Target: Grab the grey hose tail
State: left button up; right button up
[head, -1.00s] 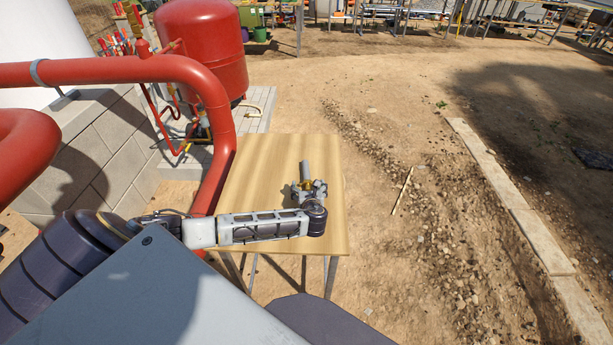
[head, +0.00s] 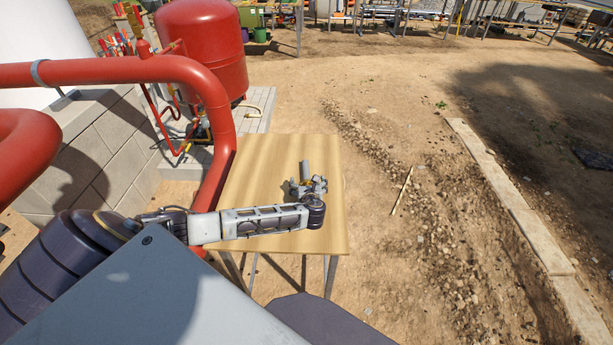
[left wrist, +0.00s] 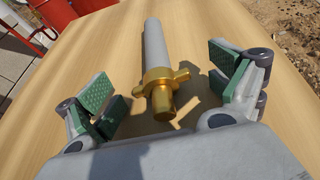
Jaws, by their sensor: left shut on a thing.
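The grey hose tail (head: 306,168) is a grey tube over the wooden table, pointing away from me. In the left wrist view its grey tube (left wrist: 154,45) ends in a brass winged fitting (left wrist: 159,88) at the near end. The right gripper is not in view.
The wooden table (head: 254,173) is bare around the hose tail. A thick red pipe (head: 220,125) runs down along its left edge, with a red tank (head: 203,45) behind. A block wall (head: 105,150) stands at the left. Open dirt ground lies to the right.

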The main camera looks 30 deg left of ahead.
pick_arm(q)
jog(key=shift+s+f, duration=0.4)
jog(key=shift+s, duration=0.1)
jog(key=c, duration=1.2)
jog(key=shift+c, duration=0.2)
jog(key=shift+w+r, duration=0.1)
jog(key=shift+r, duration=0.1)
jog(key=shift+w+r, duration=0.2)
jog(key=shift+r, duration=0.3)
jog(key=r, duration=0.9)
jog(key=shift+w, duration=0.2)
jog(key=shift+a, duration=0.1)
